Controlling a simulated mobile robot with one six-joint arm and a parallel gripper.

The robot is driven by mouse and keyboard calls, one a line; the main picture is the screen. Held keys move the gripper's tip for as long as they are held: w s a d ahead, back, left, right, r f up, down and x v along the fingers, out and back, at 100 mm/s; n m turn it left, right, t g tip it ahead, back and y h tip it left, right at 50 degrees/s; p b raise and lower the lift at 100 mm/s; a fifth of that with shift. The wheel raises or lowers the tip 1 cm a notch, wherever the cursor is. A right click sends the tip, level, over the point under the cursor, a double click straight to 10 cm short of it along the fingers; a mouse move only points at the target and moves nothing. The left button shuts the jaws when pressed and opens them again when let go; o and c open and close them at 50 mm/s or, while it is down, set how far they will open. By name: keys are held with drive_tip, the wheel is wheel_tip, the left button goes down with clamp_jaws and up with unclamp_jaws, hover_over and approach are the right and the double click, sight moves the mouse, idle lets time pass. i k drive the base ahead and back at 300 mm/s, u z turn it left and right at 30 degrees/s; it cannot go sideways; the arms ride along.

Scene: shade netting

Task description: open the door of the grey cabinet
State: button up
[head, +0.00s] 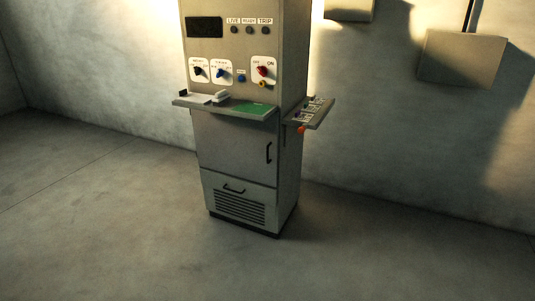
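The grey cabinet (292,175) stands upright against the far wall, a little left of the middle in the head view. Its door (228,153) is the flat panel below the shelf and looks shut. A dark vertical handle (268,153) sits near the door's right edge. Below the door is a vented panel (236,207) with its own dark horizontal handle (234,189), also closed. My gripper is not in the picture.
A shelf (180,103) with a green sheet (256,109) and small items juts out above the door. A side shelf (322,114) sticks out right. Knobs and labels fill the upper panel. Grey boxes (462,59) hang on the wall. The floor in front is clear.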

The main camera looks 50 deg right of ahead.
sight(247, 149)
drive_tip(key=z, duration=0.05)
drive_tip(key=i, duration=0.95)
drive_tip(key=u, duration=0.05)
